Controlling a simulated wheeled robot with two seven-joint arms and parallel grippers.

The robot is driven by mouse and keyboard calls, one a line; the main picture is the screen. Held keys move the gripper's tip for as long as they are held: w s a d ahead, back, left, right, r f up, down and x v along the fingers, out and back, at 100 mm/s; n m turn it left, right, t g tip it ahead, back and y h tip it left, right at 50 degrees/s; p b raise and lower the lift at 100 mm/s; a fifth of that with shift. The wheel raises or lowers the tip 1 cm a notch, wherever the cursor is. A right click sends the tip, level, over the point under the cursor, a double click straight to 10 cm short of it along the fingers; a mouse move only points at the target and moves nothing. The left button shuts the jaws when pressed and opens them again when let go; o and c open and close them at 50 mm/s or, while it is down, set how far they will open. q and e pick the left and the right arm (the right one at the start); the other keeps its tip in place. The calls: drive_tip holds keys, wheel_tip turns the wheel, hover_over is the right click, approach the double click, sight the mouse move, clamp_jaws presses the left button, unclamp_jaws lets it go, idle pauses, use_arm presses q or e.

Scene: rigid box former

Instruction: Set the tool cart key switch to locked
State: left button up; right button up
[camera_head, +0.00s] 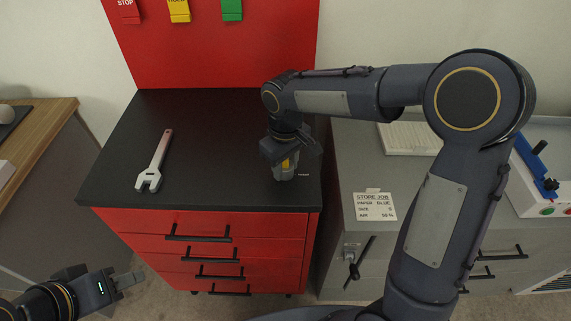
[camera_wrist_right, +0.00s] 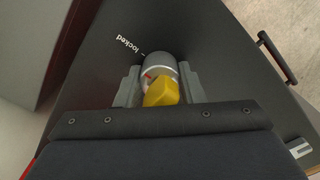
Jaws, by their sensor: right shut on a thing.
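The tool cart (camera_head: 215,223) is red with a black top. Its key switch (camera_wrist_right: 160,68) is a grey cylinder on the cart top, with a yellow key (camera_wrist_right: 160,92) in it. A "locked" label with a small mark is printed beside the switch in the right wrist view. My right gripper (camera_wrist_right: 157,90) is shut on the yellow key, one finger on each side of it. In the head view the right gripper (camera_head: 286,168) points down at the cart's right front and mostly hides the switch. My left gripper (camera_head: 130,281) is away from the cart at lower left; its opening is unclear.
A grey wrench (camera_head: 153,162) lies on the cart top's left. A red panel (camera_head: 215,45) with coloured tags stands behind. A grey cabinet (camera_head: 375,160) with a "STORE JOB" card (camera_head: 375,207) stands at right. A wooden-topped desk (camera_head: 38,135) is at left.

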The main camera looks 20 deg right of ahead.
drive_tip(key=o, duration=1)
wheel_tip(320, 180, up, 8)
drive_tip(key=shift+f, duration=0.1)
idle(0.4)
drive_tip(key=s+d+r+m+t+y, duration=0.25)
drive_tip(key=s+d, duration=0.45)
drive_tip(key=s, duration=0.5)
drive_tip(key=s+f+m+t+y, duration=0.1)
drive_tip(key=s+f+m+t, duration=0.2)
drive_tip(key=s, duration=0.7)
drive_tip(key=shift+d+f+m, duration=0.25)
drive_tip(key=shift+f+m, duration=0.45)
drive_tip(key=shift+m, duration=0.25)
